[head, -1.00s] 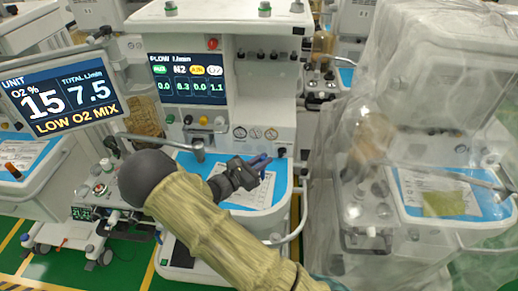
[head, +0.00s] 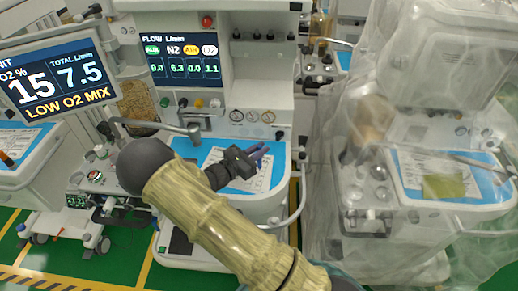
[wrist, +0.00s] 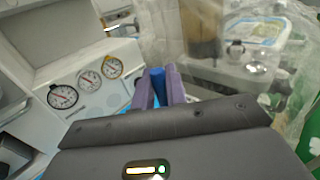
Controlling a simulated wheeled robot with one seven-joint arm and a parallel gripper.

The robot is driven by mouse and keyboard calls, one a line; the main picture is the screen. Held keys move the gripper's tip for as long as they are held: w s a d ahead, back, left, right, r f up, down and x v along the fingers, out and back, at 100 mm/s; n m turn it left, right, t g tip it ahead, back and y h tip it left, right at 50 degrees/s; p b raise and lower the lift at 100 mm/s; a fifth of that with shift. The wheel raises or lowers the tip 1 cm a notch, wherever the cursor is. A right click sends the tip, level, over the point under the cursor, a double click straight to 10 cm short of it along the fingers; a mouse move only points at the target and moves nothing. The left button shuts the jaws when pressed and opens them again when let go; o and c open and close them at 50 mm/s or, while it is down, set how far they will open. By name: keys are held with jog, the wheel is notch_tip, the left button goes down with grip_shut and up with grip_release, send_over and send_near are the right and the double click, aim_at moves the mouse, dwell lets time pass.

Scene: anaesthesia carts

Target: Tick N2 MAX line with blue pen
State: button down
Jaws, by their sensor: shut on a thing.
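My gripper (head: 258,154) is shut on a blue pen, held over the blue worktop of the middle cart in the head view. In the wrist view the blue pen (wrist: 157,86) stands between the two purple fingers. A printed white sheet (head: 252,178) lies on the blue worktop (head: 283,156), partly covered by my gripper and arm. Its lines are too small to read, so I cannot make out the N2 MAX line. I cannot tell how far the pen tip is from the sheet.
A flow screen (head: 182,58) shows N2 at 6.3. A tilted monitor (head: 58,82) at left reads LOW O2 MIX. Round gauges (wrist: 90,82) are on the cart's front. A metal arm (head: 194,132) juts over the worktop. A plastic-draped cart (head: 420,140) stands close at right.

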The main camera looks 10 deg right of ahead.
aim_at(260, 161)
jog(key=shift+f+b, duration=1.15)
jog(key=shift+f, duration=0.55)
jog(key=shift+f+b, duration=0.35)
jog(key=shift+f, duration=0.3)
dwell(0.5)
jog(key=shift+s+d+p, duration=0.2)
jog(key=shift+d+p, duration=0.2)
jog(key=shift+p, duration=0.15)
dwell(1.6)
jog(key=shift+r+p, duration=3)
jog(key=shift+r, duration=0.6)
jog(key=shift+f, duration=0.1)
